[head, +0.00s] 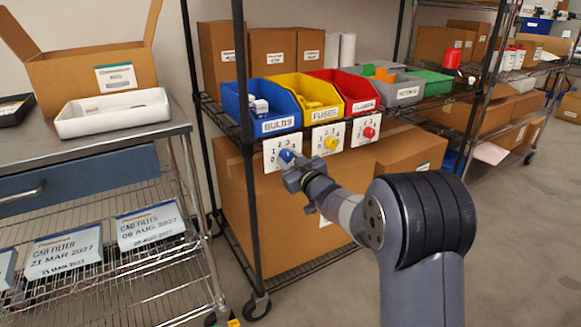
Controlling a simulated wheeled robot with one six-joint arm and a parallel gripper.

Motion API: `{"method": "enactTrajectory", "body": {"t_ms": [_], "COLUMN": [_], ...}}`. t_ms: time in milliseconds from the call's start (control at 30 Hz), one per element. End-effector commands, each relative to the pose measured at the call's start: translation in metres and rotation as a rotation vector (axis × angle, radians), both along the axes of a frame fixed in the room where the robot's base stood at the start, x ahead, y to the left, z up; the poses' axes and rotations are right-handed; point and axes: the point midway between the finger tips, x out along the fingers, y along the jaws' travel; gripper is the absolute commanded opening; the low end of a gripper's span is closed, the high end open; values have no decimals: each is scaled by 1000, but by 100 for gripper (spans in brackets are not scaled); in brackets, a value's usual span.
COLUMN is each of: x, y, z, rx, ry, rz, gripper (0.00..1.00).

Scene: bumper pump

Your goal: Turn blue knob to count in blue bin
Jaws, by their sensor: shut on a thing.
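The blue bin (260,107), labelled BULBS, stands at the left of a row on the wire shelf. Several small white and blue-marked items (257,104) lie in it; I cannot count them surely from here. Below the bin hangs a white dial plate (271,152) with numbers around a blue knob (286,155). My gripper (288,164) is at that knob, shut on it, and hides the lower right of the plate. I cannot read which number the knob points to.
A yellow bin (309,96) and a red bin (346,90) stand to the right, above a yellow knob (331,143) and a red knob (369,132). Large cardboard boxes (290,215) sit below. A steel table (80,135) with a white tray (110,113) stands left.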

Motion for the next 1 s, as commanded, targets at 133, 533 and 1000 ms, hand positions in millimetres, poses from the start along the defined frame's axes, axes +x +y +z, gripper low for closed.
{"method": "enactTrajectory", "body": {"t_ms": [133,533,1000], "x": [0,0,0], "y": [0,-1,0], "z": [-3,-2,-1], "rx": [-92,-249,-274], "ry": [-63,-168,-184], "rz": [-1,0,0], "gripper": [10,10,10]}}
